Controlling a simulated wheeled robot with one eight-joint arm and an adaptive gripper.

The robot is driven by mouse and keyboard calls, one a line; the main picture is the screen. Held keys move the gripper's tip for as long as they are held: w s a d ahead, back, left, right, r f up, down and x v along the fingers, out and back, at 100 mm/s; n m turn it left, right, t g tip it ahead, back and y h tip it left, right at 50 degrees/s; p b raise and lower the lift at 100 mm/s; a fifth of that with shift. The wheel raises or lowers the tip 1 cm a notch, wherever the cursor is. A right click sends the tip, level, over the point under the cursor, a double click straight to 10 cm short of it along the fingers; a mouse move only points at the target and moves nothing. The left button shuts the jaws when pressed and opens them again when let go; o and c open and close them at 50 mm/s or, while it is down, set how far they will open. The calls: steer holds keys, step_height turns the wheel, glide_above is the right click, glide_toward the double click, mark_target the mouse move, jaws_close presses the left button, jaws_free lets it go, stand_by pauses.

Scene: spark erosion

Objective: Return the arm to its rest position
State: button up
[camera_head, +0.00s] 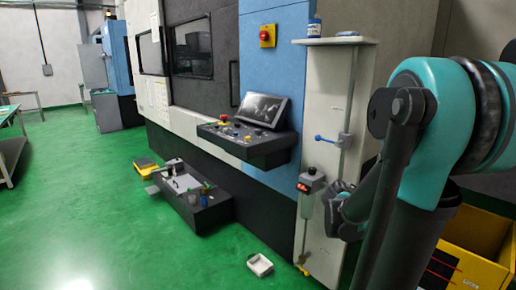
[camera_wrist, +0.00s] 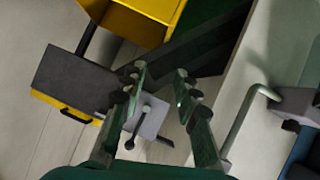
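My arm (camera_head: 432,110), teal and dark grey, stands bent at the right of the head view, with its lower link hanging down. My gripper (camera_head: 342,208) is low beside the white side panel, partly hidden behind the arm link. In the wrist view my gripper (camera_wrist: 161,73) is open, with its two green-tinted fingers apart. I see nothing held between them. A small grey block (camera_wrist: 152,118) with a black lever shows between and beyond the fingers; the distance to it is hard to tell.
The white panel (camera_head: 325,110) bears a vertical rod with a blue-handled clamp (camera_head: 335,139). A control console (camera_head: 247,145) juts from the machine. A yellow bin (camera_head: 480,240) stands at the lower right. A white tray (camera_head: 260,265) lies on the floor. Open green floor (camera_head: 90,200) is at the left.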

steer(key=s+a+f+n+g+y, duration=0.1)
steer(key=s+a+f+n+y, duration=0.3)
steer(key=a, duration=0.7)
steer(key=s+a+f+n+g+y, duration=0.1)
steer(key=s+a+f+n+y, duration=0.3)
steer(key=s+a+f, duration=0.5)
steer(key=shift+s+a+n+y, duration=0.3)
steer(key=shift+s+a+y, duration=0.6)
steer(key=shift+a+y, duration=0.25)
steer(key=shift+d, duration=0.1)
